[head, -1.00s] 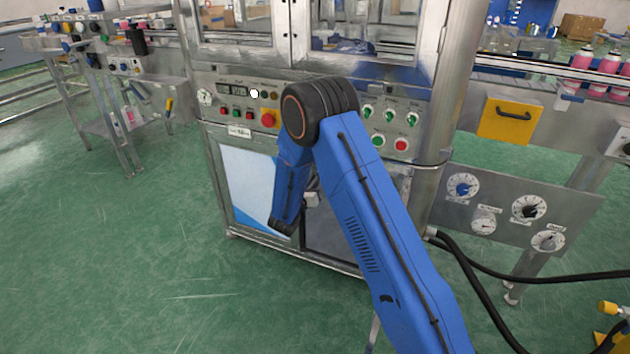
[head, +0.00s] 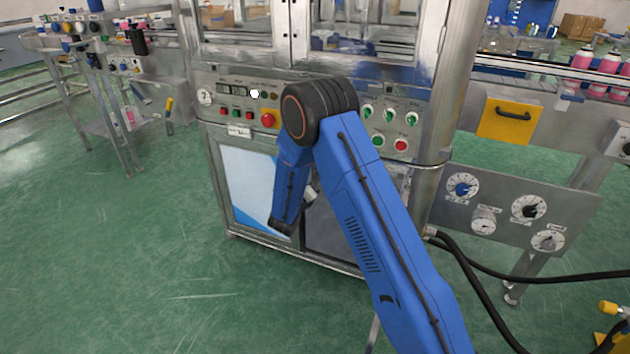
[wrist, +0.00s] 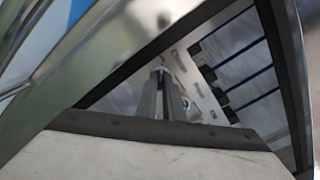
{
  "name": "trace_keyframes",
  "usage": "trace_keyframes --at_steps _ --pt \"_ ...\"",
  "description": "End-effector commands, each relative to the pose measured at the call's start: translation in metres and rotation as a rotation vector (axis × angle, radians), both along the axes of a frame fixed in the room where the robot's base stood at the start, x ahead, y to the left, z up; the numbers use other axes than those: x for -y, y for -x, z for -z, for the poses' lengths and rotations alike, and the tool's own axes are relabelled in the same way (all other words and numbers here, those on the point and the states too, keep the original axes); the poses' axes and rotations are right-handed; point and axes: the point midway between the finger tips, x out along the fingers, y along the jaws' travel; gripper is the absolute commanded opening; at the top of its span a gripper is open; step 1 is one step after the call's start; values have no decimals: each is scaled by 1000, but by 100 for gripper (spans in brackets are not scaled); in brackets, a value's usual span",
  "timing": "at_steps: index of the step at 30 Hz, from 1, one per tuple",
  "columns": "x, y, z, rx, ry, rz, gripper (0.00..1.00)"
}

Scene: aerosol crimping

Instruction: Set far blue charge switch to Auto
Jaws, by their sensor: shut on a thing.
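In the wrist view my gripper (wrist: 160,76) shows as narrow grey metal fingers reaching to a pale plate (wrist: 190,72) with small labels and dark fittings. The fingers are closed at the plate on something small, which looks like a switch knob. The knob is mostly hidden between them, so its colour and setting cannot be read. A blue dial (head: 463,187) shows on the right side panel, clear of my arm.
The machine's front panel has green switches (head: 390,114) and a red stop button (head: 268,120). In the wrist view dark frame edges (wrist: 283,75) and blue lines (wrist: 245,80) lie close around the fingers. Black hoses (head: 480,280) run at the lower right. Green floor is open at left.

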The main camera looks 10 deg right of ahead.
Motion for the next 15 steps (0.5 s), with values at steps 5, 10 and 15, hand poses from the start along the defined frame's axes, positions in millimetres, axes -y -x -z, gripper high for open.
trace_keyframes --at_steps 5,10,15 --pt "-1 1 2 -6 4 -1 0" --pt "-1 1 2 -5 4 -1 0" --pt "0 1 1 -5 3 -1 26"
